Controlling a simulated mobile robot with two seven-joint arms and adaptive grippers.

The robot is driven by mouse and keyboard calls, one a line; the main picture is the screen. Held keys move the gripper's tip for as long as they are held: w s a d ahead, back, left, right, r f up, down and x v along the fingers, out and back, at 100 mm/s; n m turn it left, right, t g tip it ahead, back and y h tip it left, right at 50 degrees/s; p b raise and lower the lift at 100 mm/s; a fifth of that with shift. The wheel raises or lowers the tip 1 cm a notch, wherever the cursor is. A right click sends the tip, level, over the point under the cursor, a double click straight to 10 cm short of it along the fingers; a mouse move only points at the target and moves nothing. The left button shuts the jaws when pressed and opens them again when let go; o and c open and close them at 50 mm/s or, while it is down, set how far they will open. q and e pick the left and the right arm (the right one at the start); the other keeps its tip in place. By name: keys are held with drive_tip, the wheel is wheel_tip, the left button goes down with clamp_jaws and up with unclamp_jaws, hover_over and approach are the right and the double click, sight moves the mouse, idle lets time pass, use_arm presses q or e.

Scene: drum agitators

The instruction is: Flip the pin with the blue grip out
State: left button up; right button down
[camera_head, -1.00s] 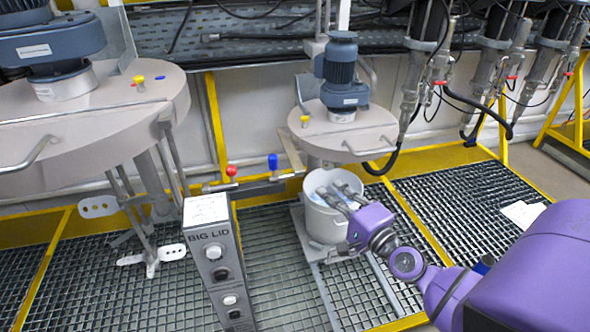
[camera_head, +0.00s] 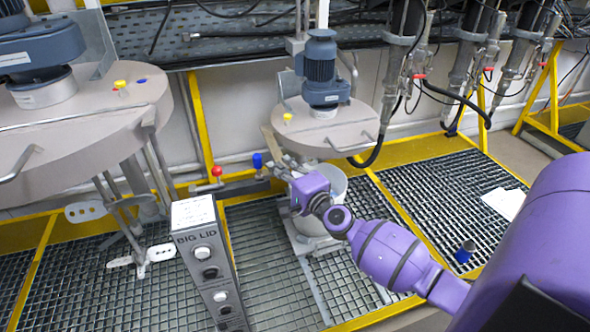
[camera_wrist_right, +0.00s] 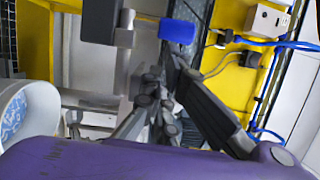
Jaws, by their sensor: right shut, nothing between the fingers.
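The pin with the blue grip (camera_head: 257,160) stands upright on the dark bar left of the small lid, and its blue grip (camera_wrist_right: 177,31) is at the top middle of the right wrist view. My right gripper (camera_head: 277,166) is just right of the blue grip in the head view. Its fingers (camera_wrist_right: 170,62) are shut and empty, with their tips close to the grip; I cannot tell whether they touch it. My left gripper is in no view.
A red knob (camera_head: 216,171) stands left of the blue grip. A white bucket (camera_head: 338,182) is below the small lid (camera_head: 328,128), partly behind my right wrist. The BIG LID control box (camera_head: 205,255) stands at front left. Metal grating (camera_head: 455,185) covers the floor.

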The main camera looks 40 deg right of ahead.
sight(259, 172)
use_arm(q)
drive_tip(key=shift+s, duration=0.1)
use_arm(e)
drive_tip(key=shift+w+a+f, duration=0.15)
drive_tip(key=shift+w+a, duration=0.05)
drive_tip(key=shift+a, duration=0.05)
